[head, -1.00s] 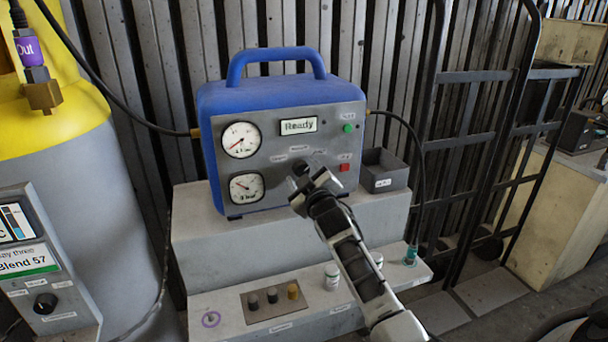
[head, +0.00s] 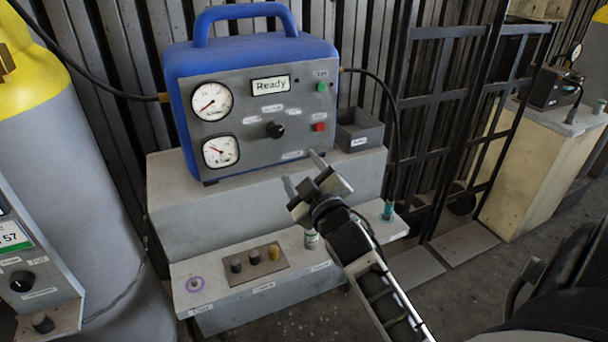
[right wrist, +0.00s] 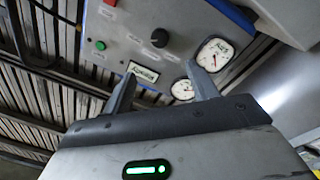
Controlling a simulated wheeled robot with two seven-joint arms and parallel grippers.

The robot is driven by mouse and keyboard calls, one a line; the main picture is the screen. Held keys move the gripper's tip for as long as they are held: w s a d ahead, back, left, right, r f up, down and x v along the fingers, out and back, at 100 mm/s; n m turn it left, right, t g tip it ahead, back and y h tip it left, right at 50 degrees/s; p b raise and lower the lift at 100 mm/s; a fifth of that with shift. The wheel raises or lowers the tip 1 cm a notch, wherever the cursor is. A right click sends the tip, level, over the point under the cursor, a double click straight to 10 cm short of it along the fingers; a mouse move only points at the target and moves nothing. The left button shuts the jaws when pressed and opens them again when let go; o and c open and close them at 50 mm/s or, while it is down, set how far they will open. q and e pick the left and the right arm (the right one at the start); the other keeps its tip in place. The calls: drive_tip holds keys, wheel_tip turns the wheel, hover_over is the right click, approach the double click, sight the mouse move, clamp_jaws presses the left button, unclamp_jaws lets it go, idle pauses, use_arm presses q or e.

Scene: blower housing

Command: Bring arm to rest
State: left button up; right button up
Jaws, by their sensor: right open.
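My right gripper (head: 303,176) is open and empty in the head view. Its fingers are in front of the grey step, below the front panel of a blue machine (head: 250,55). The machine's display reads "Ready", and a black knob (head: 275,130) sits on its panel, clear of the fingers. In the right wrist view the two fingers (right wrist: 162,90) are spread with nothing between them. The panel with the knob (right wrist: 160,38) shows tilted beyond them. My left gripper is not in view.
A grey two-level step (head: 220,220) holds the machine. Its lower level carries several small knobs (head: 255,257) and a small vial (head: 311,240) beside my right arm. A grey bin (head: 360,130) stands right of the machine. A gas cylinder (head: 70,170) is at left, a black rack (head: 440,110) at right.

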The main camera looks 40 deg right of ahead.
drive_tip(key=shift+s, duration=0.3)
drive_tip(key=shift+a+f, duration=0.1)
drive_tip(key=s+a+f+m+g+y, duration=0.2)
drive_tip(key=s+a+f+g+y, duration=0.5)
drive_tip(key=s+a+f, duration=1.1)
wheel_tip(320, 180, down, 2)
drive_tip(key=a+y, duration=0.1)
drive_tip(key=a, duration=0.1)
drive_tip(key=shift+s+a+m, duration=0.3)
drive_tip(key=shift+s, duration=0.05)
drive_tip(key=shift+f, duration=0.1)
